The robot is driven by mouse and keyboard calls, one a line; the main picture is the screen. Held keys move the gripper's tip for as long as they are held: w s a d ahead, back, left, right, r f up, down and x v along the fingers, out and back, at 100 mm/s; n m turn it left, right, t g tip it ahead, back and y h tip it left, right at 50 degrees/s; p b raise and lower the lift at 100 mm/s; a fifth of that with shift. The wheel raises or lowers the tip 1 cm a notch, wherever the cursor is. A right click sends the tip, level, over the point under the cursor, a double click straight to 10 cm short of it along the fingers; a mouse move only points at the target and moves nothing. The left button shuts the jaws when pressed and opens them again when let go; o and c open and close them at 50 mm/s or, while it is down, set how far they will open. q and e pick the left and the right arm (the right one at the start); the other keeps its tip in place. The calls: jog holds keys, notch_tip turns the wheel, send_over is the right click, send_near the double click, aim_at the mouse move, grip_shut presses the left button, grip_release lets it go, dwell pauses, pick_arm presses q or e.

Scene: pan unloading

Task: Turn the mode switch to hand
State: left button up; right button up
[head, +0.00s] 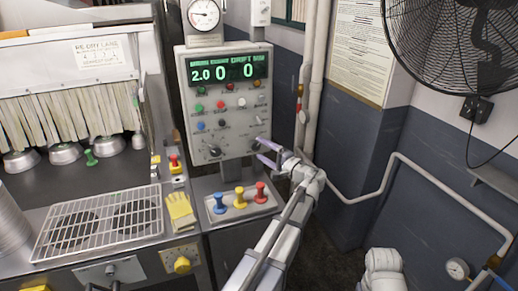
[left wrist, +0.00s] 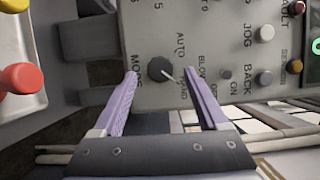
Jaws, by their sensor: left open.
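The mode switch (left wrist: 160,68) is a dark round knob on the grey control panel (head: 230,168). In the left wrist view it lies between the two purple fingertips of my left gripper (left wrist: 160,74), with a gap on both sides. In the head view my left gripper (head: 265,152) is open at the panel's lower right, and I cannot make out the switch clearly there. My right gripper is not in view.
Blue, yellow and red plungers (head: 239,197) stand on the ledge below the panel. A yellow glove (head: 180,210) and a wire rack (head: 100,222) lie on the counter to the left. A pipe (head: 308,80) runs right of the panel, with a fan (head: 450,40) farther right.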

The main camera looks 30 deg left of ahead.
pick_arm(q)
jog(key=v, duration=0.5)
jog(key=shift+s, duration=0.1)
dwell(0.3)
jog(key=s+d+f+g+h, duration=0.3)
jog(key=s+d+f+h, duration=0.5)
jog(key=s+d+f, duration=0.3)
jog(key=s+d+f+g+h, duration=0.2)
jog(key=s+d+f+h, duration=0.6)
jog(key=d, duration=1)
jog(key=s+f, duration=0.3)
jog(key=s, duration=0.3)
jog(key=shift+s+g, duration=0.2)
jog(key=shift+g, duration=0.2)
